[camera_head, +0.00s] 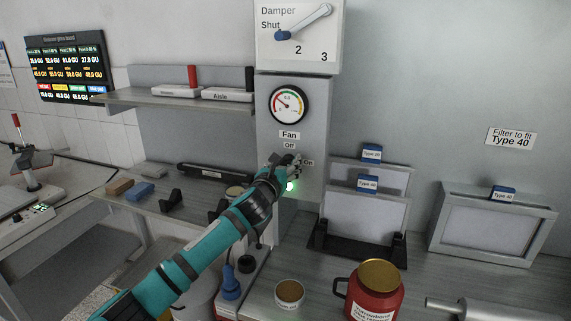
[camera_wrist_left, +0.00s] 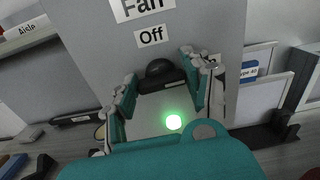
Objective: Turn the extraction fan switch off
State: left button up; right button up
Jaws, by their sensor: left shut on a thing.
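The fan switch (camera_wrist_left: 160,70) is a dark knob on a grey panel, below the "Off" label (camera_wrist_left: 151,36) in the left wrist view. In the head view the "Fan" label (camera_head: 289,134) and "Off" label (camera_head: 289,145) are above it, and the "On" label (camera_head: 308,162) is to its right. My left gripper (camera_head: 286,162) is at the panel and hides most of the knob there. A green light (camera_head: 290,186) glows just below. My right gripper is not in view.
A round gauge (camera_head: 287,104) and a damper lever (camera_head: 303,22) are above on the same column. A shelf (camera_head: 165,97) is at left. Framed filters (camera_head: 366,190) in a black rack stand at right. A red mug (camera_head: 375,295) and a small tub (camera_head: 289,294) stand on the bench below.

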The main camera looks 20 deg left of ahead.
pick_arm(q)
jog(key=n+p, duration=0.1)
jog(key=n, duration=0.2)
jog(key=shift+n, duration=0.4)
jog(key=n, duration=0.4)
jog(key=shift+a+f+n, duration=0.1)
jog(key=shift+a+n, duration=0.05)
jog(key=shift+n, duration=0.15)
jog(key=n, duration=0.5)
jog(key=shift+f, duration=0.15)
jog(key=shift+n, duration=2)
jog(key=shift+f, duration=0.1)
jog(key=o, duration=1.2)
jog(key=shift+a, duration=0.1)
jog(key=shift+c, duration=0.2)
